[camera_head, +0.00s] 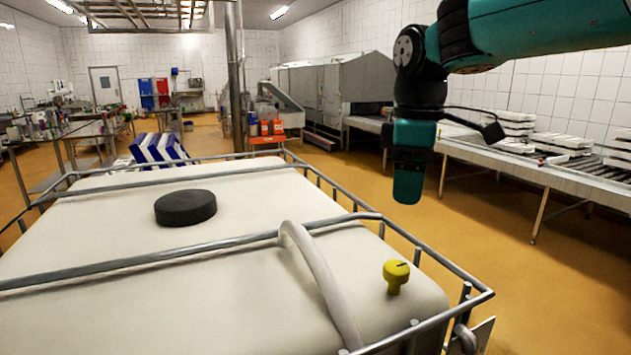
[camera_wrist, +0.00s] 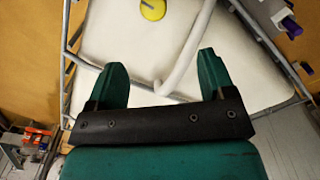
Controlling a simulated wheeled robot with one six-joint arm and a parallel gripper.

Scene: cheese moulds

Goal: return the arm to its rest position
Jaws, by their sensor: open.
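My gripper (camera_head: 408,180) hangs pointing down from my green and black arm, in the upper right of the head view. It is beyond the right side of the white tank in that picture. In the wrist view my gripper (camera_wrist: 158,82) shows two green fingers spread apart, with nothing held between them. Behind the fingers the wrist view shows the white tank top, a pale hose (camera_wrist: 188,50) and a yellow knob (camera_wrist: 152,9).
The white tank (camera_head: 90,260) has a metal rail (camera_head: 440,255) around it and a black round lid (camera_head: 185,207). A yellow knob (camera_head: 396,276) stands near its front right corner. A conveyor (camera_head: 500,160) with white moulds (camera_head: 560,142) runs along the right wall. Orange floor lies between.

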